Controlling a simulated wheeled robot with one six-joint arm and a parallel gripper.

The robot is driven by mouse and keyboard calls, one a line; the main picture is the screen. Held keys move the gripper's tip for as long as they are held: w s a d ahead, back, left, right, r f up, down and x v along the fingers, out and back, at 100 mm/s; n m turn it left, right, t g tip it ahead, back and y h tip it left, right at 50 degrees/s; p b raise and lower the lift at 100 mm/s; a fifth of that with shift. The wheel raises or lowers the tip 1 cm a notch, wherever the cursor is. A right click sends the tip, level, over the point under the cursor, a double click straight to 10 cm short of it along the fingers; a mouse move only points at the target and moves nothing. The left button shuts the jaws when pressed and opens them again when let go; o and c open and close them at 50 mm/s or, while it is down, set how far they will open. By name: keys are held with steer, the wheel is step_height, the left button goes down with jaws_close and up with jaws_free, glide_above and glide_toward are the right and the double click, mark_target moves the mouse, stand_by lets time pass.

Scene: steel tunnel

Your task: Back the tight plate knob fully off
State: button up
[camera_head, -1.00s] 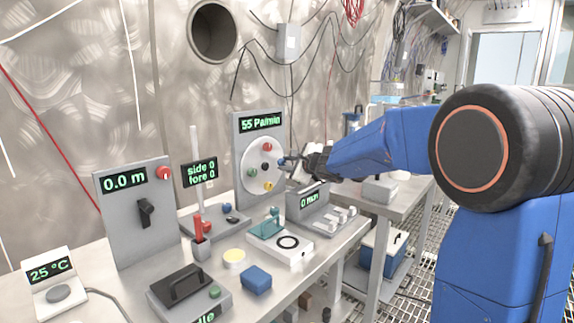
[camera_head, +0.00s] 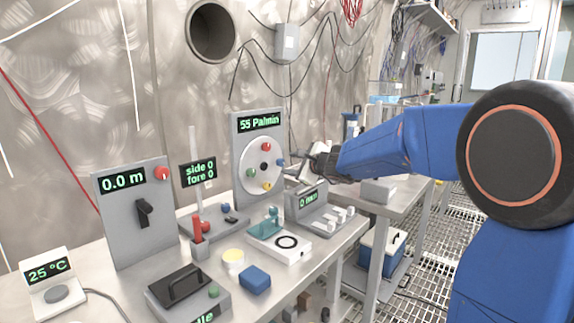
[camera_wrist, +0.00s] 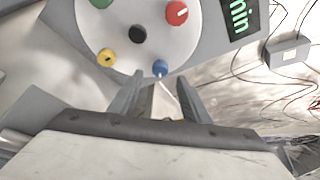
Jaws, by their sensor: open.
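A round white plate (camera_head: 249,177) on an upright grey panel (camera_head: 240,140) carries a red knob (camera_head: 267,147), a blue knob (camera_head: 281,162), a yellow knob (camera_head: 267,187) and a green knob (camera_head: 251,172) around a black centre (camera_head: 264,166). The panel's display reads 55 Pa/min. I cannot tell which knob is the tight one. My gripper (camera_head: 299,167) is just right of the plate, apart from it, open and empty. In the wrist view the blue knob (camera_wrist: 160,68) lies just past the fingertips of my gripper (camera_wrist: 161,82), roughly between them.
A grey unit with a display (camera_head: 306,200) stands below my gripper. A teal fixture (camera_head: 266,226), a white block with a black ring (camera_head: 286,243) and a blue block (camera_head: 255,279) are on the bench. A grey junction box (camera_head: 287,42) hangs on the wall.

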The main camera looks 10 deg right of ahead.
steer(key=v, duration=1.3)
steer(key=shift+d, duration=0.1)
steer(key=m+g+y, duration=0.3)
steer(key=m, duration=0.3)
glide_toward(282, 162)
steer(key=x, duration=0.8)
steer(key=shift+w+f, duration=0.1)
steer(key=shift+w, duration=0.3)
steer(key=c, duration=1)
steer(key=shift+c, duration=0.2)
